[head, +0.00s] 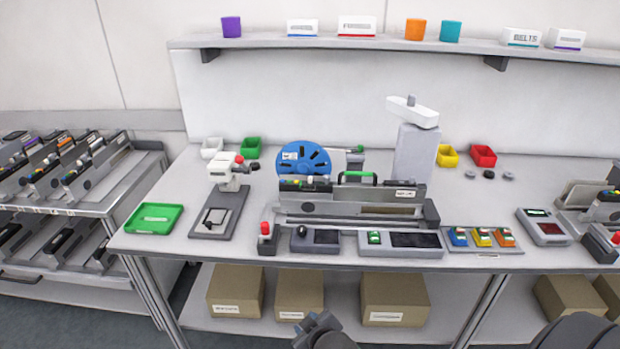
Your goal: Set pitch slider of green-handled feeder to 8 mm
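The green-handled feeder (345,205) is a long grey unit lying across the middle of the bench. Its green handle (358,175) stands on top, and a blue reel (303,160) is at its left end. The feeder appears to sit in a fixture with a small green-lit display unit (400,243) in front. The pitch slider and its scale are too small to make out.
A red-knobbed post (265,237) stands at the fixture's front left. A green tray (154,218) and a white press-like device (228,172) are further left. Blue, yellow and orange switches (481,238) sit right. A feeder trolley (62,180) stands left of the bench.

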